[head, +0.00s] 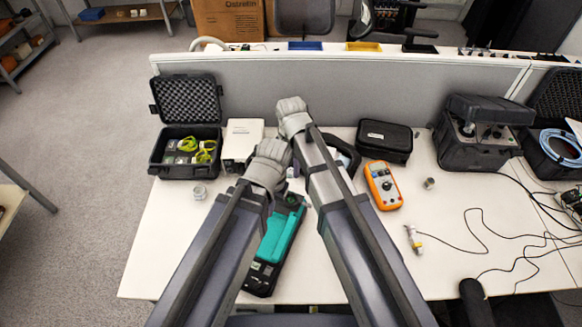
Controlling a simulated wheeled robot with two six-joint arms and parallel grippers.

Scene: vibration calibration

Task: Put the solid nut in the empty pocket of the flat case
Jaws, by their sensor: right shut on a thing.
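A small metal piece (429,183) stands at the right and a small pale round piece (198,192) at the left; I cannot tell whether either is a nut.
An open foam-lined case (163,154) stands at the back left beside a white box (241,139). A black pouch (384,140), an orange meter (383,185) and a dark instrument case (466,150) are on the right. Cables cross the right side. A grey partition (400,85) bounds the back.

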